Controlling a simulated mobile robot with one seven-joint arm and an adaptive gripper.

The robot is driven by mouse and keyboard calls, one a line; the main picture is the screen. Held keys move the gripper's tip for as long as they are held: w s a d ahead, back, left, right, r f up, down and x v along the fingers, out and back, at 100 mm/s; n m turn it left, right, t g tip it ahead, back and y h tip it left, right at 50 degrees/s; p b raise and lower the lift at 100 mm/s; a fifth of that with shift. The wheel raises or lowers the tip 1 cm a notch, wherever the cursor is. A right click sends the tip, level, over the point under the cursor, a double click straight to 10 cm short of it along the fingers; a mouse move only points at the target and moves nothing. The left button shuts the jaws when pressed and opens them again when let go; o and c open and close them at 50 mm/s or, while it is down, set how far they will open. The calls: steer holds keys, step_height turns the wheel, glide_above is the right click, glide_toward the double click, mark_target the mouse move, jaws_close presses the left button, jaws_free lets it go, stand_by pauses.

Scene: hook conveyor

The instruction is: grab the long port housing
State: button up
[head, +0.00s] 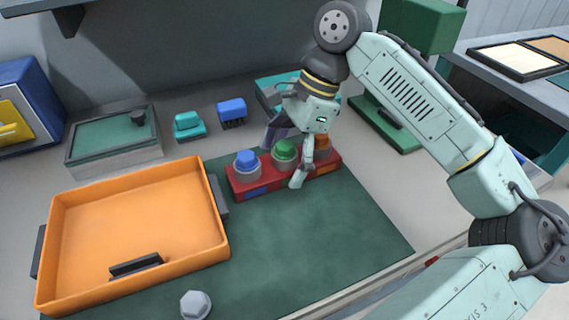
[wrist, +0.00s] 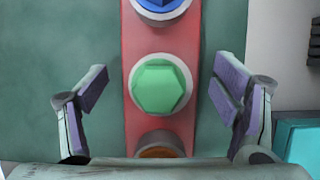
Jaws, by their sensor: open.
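The long port housing (head: 262,187) is a long red block lying on the green mat. It carries a blue hex plug (head: 246,160), a green hex plug (head: 285,150) and an orange plug (head: 322,141) in a row. My gripper (head: 284,161) is above the housing with its fingers spread across its width. In the wrist view, the open fingers (wrist: 158,98) stand on either side of the red housing (wrist: 142,121), level with the green plug (wrist: 158,86), with gaps on both sides. Part of the orange plug (wrist: 160,145) is cut off by my gripper body.
An orange tray (head: 130,187) stands left of the housing. A grey hex piece (head: 196,305) lies near the front. Behind are a teal block (head: 188,125), a blue block (head: 231,111) and a green-topped box (head: 112,138). The mat (head: 310,235) in front of the housing is clear.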

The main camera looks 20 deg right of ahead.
steer(key=shift+c, duration=0.3)
steer(key=c, duration=1.9)
steer(key=shift+r, duration=0.1)
